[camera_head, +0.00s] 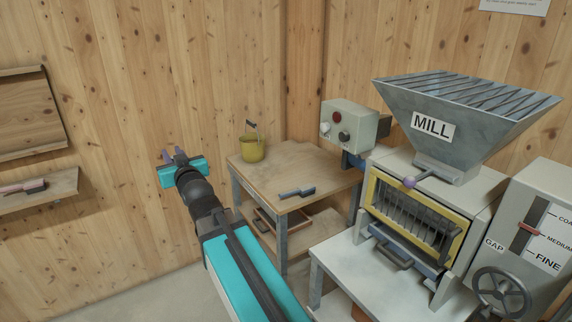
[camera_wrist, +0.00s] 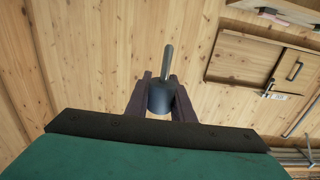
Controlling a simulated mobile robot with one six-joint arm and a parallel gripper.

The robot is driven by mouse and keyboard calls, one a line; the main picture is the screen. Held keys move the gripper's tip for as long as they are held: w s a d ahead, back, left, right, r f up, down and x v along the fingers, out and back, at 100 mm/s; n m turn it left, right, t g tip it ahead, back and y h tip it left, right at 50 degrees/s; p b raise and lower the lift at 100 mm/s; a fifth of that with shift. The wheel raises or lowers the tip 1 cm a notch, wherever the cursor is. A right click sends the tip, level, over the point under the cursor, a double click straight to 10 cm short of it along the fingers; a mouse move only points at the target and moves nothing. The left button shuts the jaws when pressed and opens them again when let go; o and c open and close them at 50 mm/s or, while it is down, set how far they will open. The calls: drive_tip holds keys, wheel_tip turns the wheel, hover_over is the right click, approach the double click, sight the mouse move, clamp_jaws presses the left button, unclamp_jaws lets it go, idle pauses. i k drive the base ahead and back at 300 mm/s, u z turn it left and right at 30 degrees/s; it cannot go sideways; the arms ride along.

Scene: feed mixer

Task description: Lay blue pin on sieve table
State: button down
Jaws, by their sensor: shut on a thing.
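My gripper (camera_head: 174,156) is raised in front of the plank wall, left of the wooden-topped table, apart from it. In the wrist view my gripper (camera_wrist: 160,82) is shut on a dark blue-grey pin (camera_wrist: 162,97), with a thick round body between the fingers and a thin grey rod pointing away. I take this for the blue pin; in the head view I cannot make it out. The wooden-topped table (camera_head: 270,175), which I take for the sieve table, stands right of my gripper.
A yellow bucket (camera_head: 251,149) stands at the table's back left. A grey-handled tool (camera_head: 297,192) lies near its front. A control box (camera_head: 349,126) and the mill (camera_head: 430,190) stand to the right. A wall shelf (camera_head: 62,187) is at left. The table's middle is clear.

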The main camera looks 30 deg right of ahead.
sight(269, 180)
drive_tip(key=u, duration=0.05)
drive_tip(key=i, duration=1.35)
drive_tip(key=u, duration=1)
